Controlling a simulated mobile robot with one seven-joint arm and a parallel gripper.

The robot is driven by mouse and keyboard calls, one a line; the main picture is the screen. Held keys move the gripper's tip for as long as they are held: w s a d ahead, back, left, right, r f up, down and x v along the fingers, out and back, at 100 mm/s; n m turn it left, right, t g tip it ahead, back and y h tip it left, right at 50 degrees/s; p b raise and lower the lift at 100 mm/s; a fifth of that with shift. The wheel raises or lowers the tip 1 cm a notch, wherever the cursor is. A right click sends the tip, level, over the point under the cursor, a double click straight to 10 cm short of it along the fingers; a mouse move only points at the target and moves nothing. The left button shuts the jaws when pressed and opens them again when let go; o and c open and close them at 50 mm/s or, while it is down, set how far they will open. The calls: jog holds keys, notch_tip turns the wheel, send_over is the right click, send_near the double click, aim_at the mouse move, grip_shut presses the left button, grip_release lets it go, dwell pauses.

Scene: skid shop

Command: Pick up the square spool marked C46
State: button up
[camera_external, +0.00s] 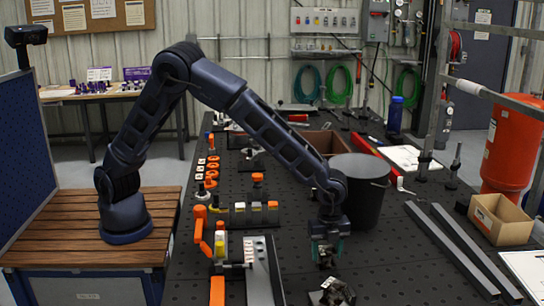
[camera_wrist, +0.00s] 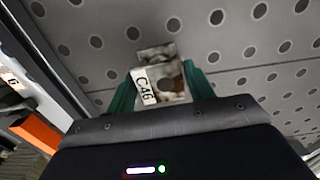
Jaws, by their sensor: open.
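The square spool marked C46 (camera_wrist: 172,80) shows in the wrist view as a small, mottled grey-brown block with a dark round hole. Its white label reading C46 faces the camera. My gripper (camera_external: 326,243) points down over the black perforated table in the external view. In the wrist view its green fingers stand on the left and right of the spool, with the spool between them. The fingers are open; whether either one touches the spool I cannot tell. In the external view a small dark piece under the fingers is mostly hidden by them.
Another dark metal part (camera_external: 337,292) lies just in front of the gripper. A black bucket (camera_external: 366,200) stands close behind the wrist. Long dark bars (camera_external: 455,250) lie to the right. Orange-topped fittings (camera_external: 258,182) and a grey rail (camera_external: 262,270) are on the left.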

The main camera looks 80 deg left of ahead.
jog(key=c, duration=0.8)
